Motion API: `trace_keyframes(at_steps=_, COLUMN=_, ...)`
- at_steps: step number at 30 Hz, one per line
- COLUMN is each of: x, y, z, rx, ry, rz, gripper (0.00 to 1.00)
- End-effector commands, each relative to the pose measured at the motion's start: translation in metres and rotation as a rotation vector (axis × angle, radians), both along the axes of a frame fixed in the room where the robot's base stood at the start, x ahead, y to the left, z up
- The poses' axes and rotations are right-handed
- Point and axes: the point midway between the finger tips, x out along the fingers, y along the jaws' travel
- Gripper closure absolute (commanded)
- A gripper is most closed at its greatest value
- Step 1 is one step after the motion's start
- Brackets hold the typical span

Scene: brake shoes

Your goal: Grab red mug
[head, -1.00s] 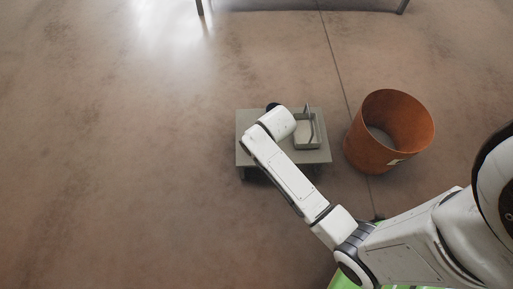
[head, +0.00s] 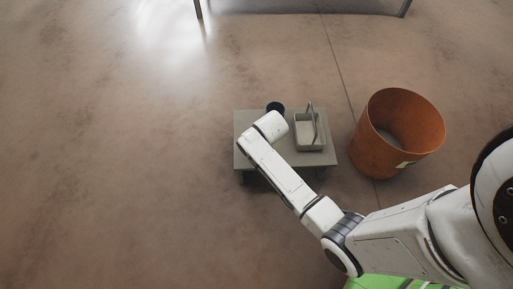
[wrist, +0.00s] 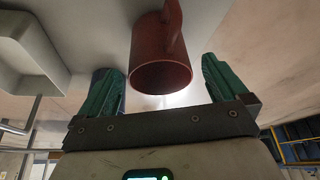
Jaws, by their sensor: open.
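The red mug (wrist: 161,62) shows in the wrist view, its round end facing the camera and its handle at the upper right. My gripper (wrist: 160,78) is open, with one teal finger on each side of the mug's near end in the picture. I see no finger touching the mug, and I cannot tell whether its near end is between the fingertips or still beyond them. In the head view my arm hides the mug and the gripper.
A small grey table (head: 244,122) bears a grey tray with a handle (head: 310,145) and a dark blue round object (head: 275,107), close to my arm. An orange bin (head: 385,150) stands right of the table. Open floor (head: 110,150) lies to the left.

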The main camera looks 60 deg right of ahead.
Motion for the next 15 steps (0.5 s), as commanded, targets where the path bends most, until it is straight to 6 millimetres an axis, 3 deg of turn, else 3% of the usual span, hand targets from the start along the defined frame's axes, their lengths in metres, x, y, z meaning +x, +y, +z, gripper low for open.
trace_keyframes(at_steps=7, x=0.013, y=-0.009, z=-0.033, rx=0.000, ry=0.000, rz=0.000, gripper=0.00)
trace_keyframes(at_steps=15, x=0.015, y=-0.010, z=-0.036, rx=0.001, ry=0.000, rz=0.000, gripper=0.00)
